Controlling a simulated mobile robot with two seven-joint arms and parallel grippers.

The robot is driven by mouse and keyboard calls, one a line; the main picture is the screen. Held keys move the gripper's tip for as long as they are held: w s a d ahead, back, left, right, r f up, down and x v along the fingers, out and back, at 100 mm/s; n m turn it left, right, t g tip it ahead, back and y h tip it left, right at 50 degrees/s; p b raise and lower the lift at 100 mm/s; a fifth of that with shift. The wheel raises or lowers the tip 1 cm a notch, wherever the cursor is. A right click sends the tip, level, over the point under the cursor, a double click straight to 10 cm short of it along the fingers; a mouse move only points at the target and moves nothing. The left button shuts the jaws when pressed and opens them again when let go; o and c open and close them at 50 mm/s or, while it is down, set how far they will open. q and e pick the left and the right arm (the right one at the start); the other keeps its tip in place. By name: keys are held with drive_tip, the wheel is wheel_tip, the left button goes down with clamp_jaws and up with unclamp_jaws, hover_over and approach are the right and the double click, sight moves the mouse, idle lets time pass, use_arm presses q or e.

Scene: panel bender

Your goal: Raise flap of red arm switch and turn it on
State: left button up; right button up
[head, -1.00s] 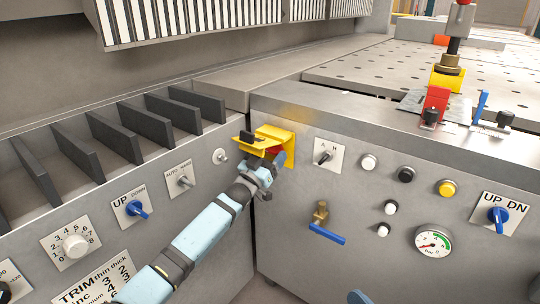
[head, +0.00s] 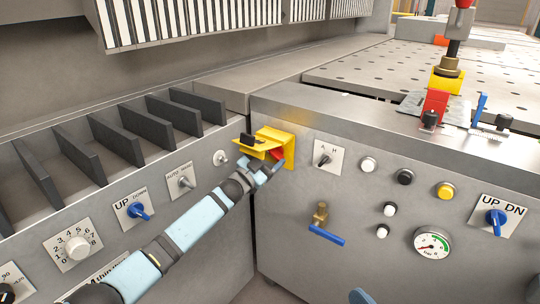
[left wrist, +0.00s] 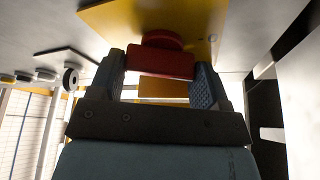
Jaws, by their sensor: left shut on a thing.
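The red arm switch (head: 278,153) sits on a yellow plate (head: 291,166) on the front of the grey cabinet. Its yellow flap (head: 257,147), with a black handle (head: 249,138), stands raised and sticks out to the left above the switch. My left gripper (head: 268,166) is below the flap, at the switch. In the left wrist view my left gripper (left wrist: 160,78) has its two fingers on either side of the red switch bar (left wrist: 160,63) and is shut on it. The fingers partly hide the switch in the head view.
A rotary switch (head: 323,159) and several buttons are to the right. A brass valve with a blue lever (head: 326,235) and a gauge (head: 431,243) are lower. The left panel carries a grey knob (head: 221,158) close to my arm, plus other knobs. Dark dividers (head: 145,130) stand behind.

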use_arm(q)
drive_tip(key=shift+m+g, duration=0.4)
drive_tip(key=shift+m, duration=0.5)
use_arm(e)
drive_tip(key=shift+r, duration=0.4)
use_arm(q)
drive_tip(key=o, duration=0.9)
use_arm(e)
drive_tip(key=shift+w, duration=0.1)
use_arm(q)
drive_tip(key=shift+s+a+f+p, duration=0.1)
drive_tip(key=shift+s+a+p, duration=0.2)
drive_tip(key=shift+a+p, duration=0.15)
drive_tip(key=p+v, duration=0.3)
drive_tip(key=v, duration=0.8)
drive_tip(key=shift+w+f, duration=0.1)
drive_tip(key=shift+f, duration=0.05)
use_arm(e)
drive_tip(key=shift+d+h, duration=0.6)
drive_tip(key=shift+h, duration=0.1)
